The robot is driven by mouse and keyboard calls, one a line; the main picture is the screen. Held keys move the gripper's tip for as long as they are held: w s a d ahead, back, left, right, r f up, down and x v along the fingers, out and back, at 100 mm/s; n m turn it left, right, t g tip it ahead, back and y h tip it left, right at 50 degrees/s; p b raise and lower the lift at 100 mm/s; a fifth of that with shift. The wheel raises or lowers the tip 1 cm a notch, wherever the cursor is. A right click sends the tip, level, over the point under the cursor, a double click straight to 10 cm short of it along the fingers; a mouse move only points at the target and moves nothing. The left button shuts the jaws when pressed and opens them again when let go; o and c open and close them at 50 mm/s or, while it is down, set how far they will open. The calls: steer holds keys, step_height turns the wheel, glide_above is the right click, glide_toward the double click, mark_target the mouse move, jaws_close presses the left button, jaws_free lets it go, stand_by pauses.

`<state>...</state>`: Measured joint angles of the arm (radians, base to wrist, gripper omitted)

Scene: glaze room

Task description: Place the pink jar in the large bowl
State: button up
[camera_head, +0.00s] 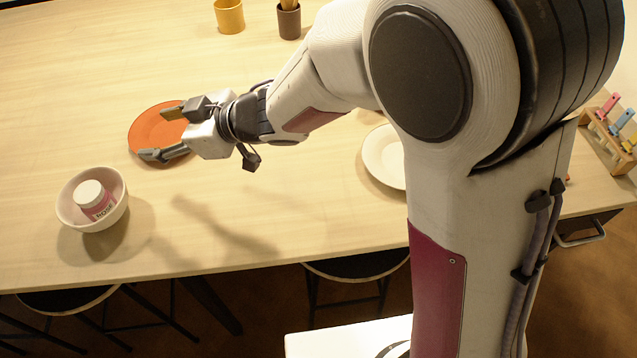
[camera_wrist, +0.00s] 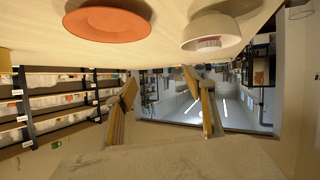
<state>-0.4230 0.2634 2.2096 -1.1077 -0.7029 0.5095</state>
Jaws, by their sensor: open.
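The pink jar (camera_head: 96,201) has a white lid and a pink label reading "ROSE". It sits tilted inside the large white bowl (camera_head: 66,212) at the left front of the table. My gripper (camera_head: 160,133) is open and empty, above and in front of the orange plate and apart from the bowl. In the wrist view the bowl (camera_wrist: 212,28) shows at the top right, with a bit of the jar (camera_wrist: 209,44) visible at its rim. The gripper's two fingers (camera_wrist: 165,105) are spread wide there with nothing between them.
An orange plate (camera_head: 140,130) lies partly behind my gripper. A white plate (camera_head: 378,157) lies right of it, partly hidden by my arm. A yellow cup (camera_head: 229,16) and a brown cup (camera_head: 289,22) stand at the back. A tool rack (camera_head: 610,140) stands at the right. The table's left back is clear.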

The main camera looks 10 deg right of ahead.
steer(key=w+d+r+m+t+h, duration=0.2)
steer(key=d+r+m+t+h, duration=0.1)
steer(key=d, duration=0.6)
steer(key=w+d+r+m+t+h, duration=0.2)
steer(key=w+d+r+m+h, duration=0.15)
steer(key=d, duration=0.65)
steer(key=s+d+r+m+h, duration=0.2)
steer(key=s+d+m+h, duration=0.35)
steer(key=d, duration=0.75)
steer(key=s+d+f+m+g, duration=0.1)
steer(key=s+d+f+g, duration=0.1)
steer(key=s, duration=0.9)
steer(key=s+d+f+m+g, duration=0.1)
steer(key=s+d+f+g, duration=0.1)
steer(key=s, duration=0.9)
steer(key=shift+s+d+f+g, duration=0.3)
steer(key=shift+s+d+g, duration=0.1)
steer(key=shift+d+g, duration=0.15)
